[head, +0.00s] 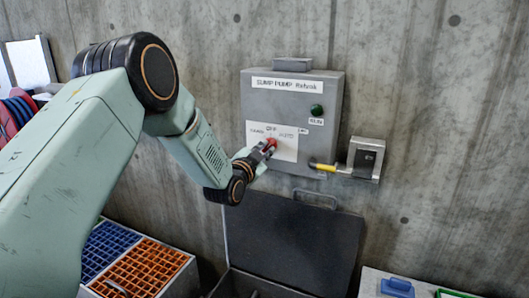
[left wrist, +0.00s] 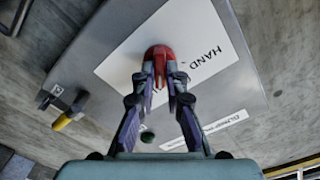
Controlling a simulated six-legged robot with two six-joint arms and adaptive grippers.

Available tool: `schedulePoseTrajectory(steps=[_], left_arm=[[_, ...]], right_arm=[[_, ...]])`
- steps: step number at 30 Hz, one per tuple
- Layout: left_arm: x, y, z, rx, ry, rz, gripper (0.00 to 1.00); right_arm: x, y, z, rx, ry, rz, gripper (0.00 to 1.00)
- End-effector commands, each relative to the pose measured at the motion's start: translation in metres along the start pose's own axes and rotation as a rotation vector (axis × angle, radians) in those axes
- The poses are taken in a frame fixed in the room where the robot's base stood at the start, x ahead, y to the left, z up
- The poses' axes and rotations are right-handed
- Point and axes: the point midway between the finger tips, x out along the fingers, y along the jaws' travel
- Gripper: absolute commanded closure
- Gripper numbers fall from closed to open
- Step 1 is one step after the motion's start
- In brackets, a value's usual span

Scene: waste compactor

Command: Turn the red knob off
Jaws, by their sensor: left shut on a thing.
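The red knob (head: 270,145) sits on a white label plate (head: 286,150) on the front of the grey sump pump box (head: 256,105). The plate has words around the knob, with OFF above it. My left gripper (head: 262,151) is at the knob, its fingers shut on it. In the left wrist view the red knob (left wrist: 160,53) shows between the fingertips of my left gripper (left wrist: 161,75), near the word HAND. The fingers partly hide the knob, so I cannot tell which word it points to. My right gripper is not in view.
A green button (head: 317,111) is at the box's upper right. A grey bracket with a yellow-banded lever (head: 326,167) stands right of the box. Below are an open dark case (head: 290,235) and blue and orange grid bins (head: 150,268).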

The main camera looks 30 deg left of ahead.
Motion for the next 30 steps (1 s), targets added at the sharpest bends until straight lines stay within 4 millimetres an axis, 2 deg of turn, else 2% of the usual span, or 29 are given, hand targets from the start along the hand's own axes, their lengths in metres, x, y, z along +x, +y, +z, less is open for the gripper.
schedulePoseTrajectory(steps=[18,30], left_arm=[[0.002,-0.003,-0.002,-0.488,0.009,-0.006,1.0],[0.002,-0.004,-0.003,-0.643,0.01,-0.005,1.0]], right_arm=[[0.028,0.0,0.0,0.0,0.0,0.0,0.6],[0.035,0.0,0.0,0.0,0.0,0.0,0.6]])
